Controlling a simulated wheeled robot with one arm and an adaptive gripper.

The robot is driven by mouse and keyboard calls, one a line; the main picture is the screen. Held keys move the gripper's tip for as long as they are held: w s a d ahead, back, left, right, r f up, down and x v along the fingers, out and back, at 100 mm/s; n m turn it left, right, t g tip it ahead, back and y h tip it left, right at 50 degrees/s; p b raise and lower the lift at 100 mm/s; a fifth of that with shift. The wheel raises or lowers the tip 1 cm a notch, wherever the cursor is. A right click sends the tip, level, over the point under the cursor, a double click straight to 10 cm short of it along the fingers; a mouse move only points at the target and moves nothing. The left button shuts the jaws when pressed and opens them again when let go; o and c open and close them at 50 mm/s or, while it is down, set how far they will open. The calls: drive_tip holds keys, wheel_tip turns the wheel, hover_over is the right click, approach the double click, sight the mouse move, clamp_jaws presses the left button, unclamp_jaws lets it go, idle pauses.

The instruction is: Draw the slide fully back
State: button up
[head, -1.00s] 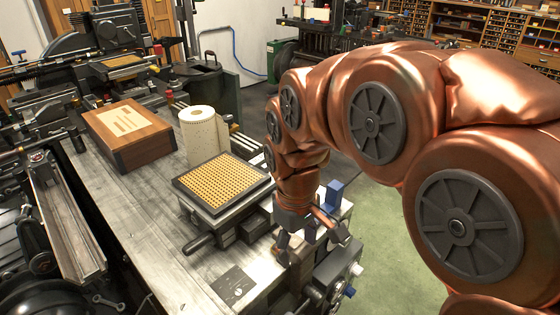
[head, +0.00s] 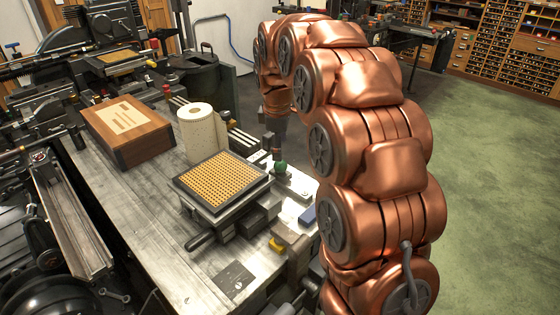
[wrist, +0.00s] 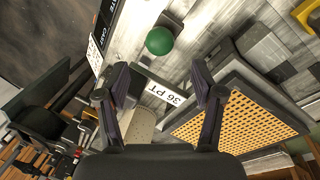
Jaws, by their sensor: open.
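A green ball knob (head: 280,168) stands on the metal machine bed, right of the yellow-gridded case (head: 233,162). The knob (wrist: 160,40) also shows in the wrist view, ahead of my fingertips and apart from them. A white "36 PT" label (wrist: 166,93) lies between and beyond the fingers. Which part is the slide is not clear; the knob may be its handle. My gripper (wrist: 160,84) is open and empty, fingers spread. In the head view my gripper (head: 270,142) is small and dark, behind the knob and above the bed's far right edge.
A paper roll (head: 196,134) stands behind the gridded case. A wooden box (head: 130,135) lies to the left. Open green floor (head: 490,180) lies to the right.

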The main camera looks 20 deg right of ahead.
sight(280, 163)
drive_tip(key=shift+w+d+f+p, duration=0.2)
drive_tip(key=shift+f+p, duration=0.1)
drive_tip(key=shift+f, duration=0.95)
drive_tip(key=shift+w+d+f+p, duration=0.1)
drive_tip(key=shift+w+f+p, duration=0.15)
drive_tip(key=shift+f, duration=1.05)
drive_tip(key=shift+w+d+f+p, duration=0.15)
drive_tip(key=shift+f+p, duration=0.2)
drive_tip(key=shift+f, duration=0.9)
drive_tip(key=shift+c, duration=0.4)
clamp_jaws()
